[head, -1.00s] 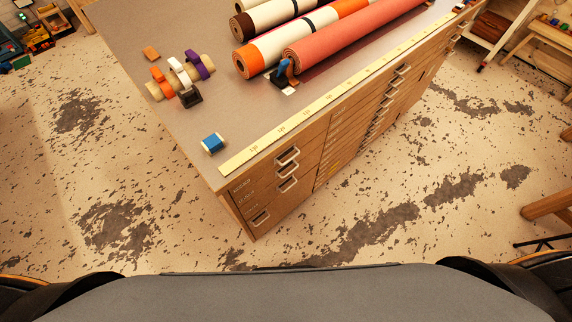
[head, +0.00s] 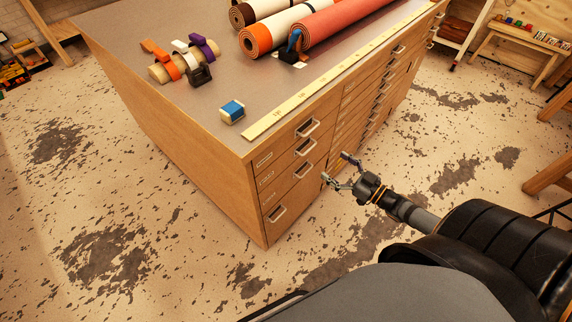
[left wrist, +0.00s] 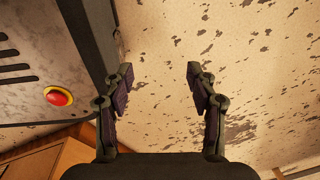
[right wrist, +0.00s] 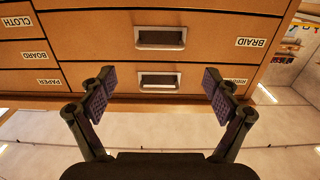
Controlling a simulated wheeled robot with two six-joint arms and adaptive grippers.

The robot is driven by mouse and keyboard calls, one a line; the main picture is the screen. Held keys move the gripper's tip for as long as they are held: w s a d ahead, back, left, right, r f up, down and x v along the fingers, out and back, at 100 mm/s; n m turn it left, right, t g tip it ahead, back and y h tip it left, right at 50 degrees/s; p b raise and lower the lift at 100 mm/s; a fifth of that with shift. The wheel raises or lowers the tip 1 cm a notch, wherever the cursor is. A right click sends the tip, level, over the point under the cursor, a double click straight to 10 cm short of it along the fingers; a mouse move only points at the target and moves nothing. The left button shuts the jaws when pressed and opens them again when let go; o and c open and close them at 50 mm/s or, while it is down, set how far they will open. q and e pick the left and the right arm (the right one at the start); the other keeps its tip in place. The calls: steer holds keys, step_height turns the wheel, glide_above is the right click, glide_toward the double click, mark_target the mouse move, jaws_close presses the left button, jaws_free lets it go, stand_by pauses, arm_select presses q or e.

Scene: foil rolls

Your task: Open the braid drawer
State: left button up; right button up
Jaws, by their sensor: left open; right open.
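The braid drawer (right wrist: 205,48) shows in the right wrist view, upside down, with its BRAID label (right wrist: 251,43) and a metal pull handle (right wrist: 160,37). It looks shut, flush with its neighbours. My right gripper (right wrist: 157,82) is open and empty, pointing at the drawer fronts and apart from them. Another drawer's handle (right wrist: 160,80) appears between its fingers. In the head view the right gripper (head: 336,169) is in front of the wooden cabinet (head: 190,150), near its corner drawers. Drawer labels there are too small to read. My left gripper (left wrist: 158,85) is open and empty above the floor.
CLOTH (right wrist: 17,22), BOARD (right wrist: 34,55) and PAPER (right wrist: 49,82) labels mark neighbouring drawers.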

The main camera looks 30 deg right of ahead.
mark_target(310, 148)
steer(key=b+x, duration=0.3)
steer(key=x, duration=0.7)
steer(key=shift+w+r, duration=0.1)
steer(key=shift+w, duration=0.1)
arm_select(q)
steer(key=w+f, duration=0.1)
steer(key=w+d+f, duration=0.1)
steer(key=f, duration=0.1)
steer(key=shift+f, duration=0.2)
steer(key=shift+w, duration=0.1)
arm_select(e)
steer(key=shift+c, duration=0.2)
steer(key=shift+c, duration=1.1)
steer(key=c, duration=1.2)
steer(key=shift+o, duration=0.2)
arm_select(q)
steer(key=shift+d, duration=0.1)
arm_select(e)
steer(key=shift+s, duration=0.1)
